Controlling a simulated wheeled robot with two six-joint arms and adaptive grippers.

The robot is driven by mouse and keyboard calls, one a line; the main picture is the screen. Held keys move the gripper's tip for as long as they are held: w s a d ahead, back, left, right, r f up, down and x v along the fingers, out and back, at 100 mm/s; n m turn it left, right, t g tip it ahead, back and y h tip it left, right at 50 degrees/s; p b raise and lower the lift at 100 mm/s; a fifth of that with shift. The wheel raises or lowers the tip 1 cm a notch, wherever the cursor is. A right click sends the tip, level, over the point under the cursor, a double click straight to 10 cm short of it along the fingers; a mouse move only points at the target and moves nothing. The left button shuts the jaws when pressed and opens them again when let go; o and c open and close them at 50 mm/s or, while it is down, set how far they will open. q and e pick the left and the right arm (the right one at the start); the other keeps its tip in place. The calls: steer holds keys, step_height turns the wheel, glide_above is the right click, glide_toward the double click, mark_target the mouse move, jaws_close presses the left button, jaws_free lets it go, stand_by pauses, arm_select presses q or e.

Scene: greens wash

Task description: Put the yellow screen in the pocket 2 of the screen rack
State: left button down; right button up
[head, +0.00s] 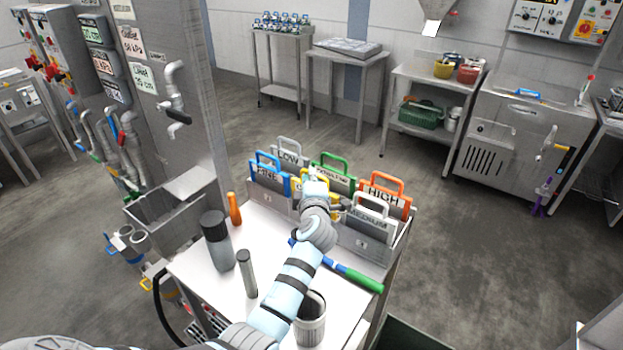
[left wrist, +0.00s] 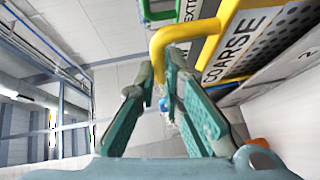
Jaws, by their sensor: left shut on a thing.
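The yellow screen (head: 322,174) has a yellow handle and a perforated plate marked COARSE (left wrist: 232,45). My left gripper (head: 317,190) is shut on its handle (left wrist: 180,33). In the head view my arm hides most of the screen. The grey screen rack (head: 366,246) stands on the far part of the metal table. The left wrist view shows a light panel marked 2 (left wrist: 303,60) close beside the COARSE plate. I cannot tell whether the plate's lower edge is inside a pocket. My right gripper is not in view.
Around the yellow screen are the blue FINE screen (head: 268,174), grey LOW screen (head: 290,155), green screen (head: 334,172), orange HIGH screen (head: 385,190) and grey MEDIUM screen (head: 370,219). A green-handled tool (head: 358,278), dark bottle (head: 218,241) and metal cup (head: 310,318) occupy the tabletop.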

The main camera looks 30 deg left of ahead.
arm_select(q)
steer(key=c, duration=1.7)
jaws_free()
steer(key=shift+w+f, duration=0.1)
steer(key=v, duration=0.7)
steer(key=shift+s+r, duration=0.25)
steer(key=shift+r, duration=0.05)
steer(key=shift+d, duration=0.1)
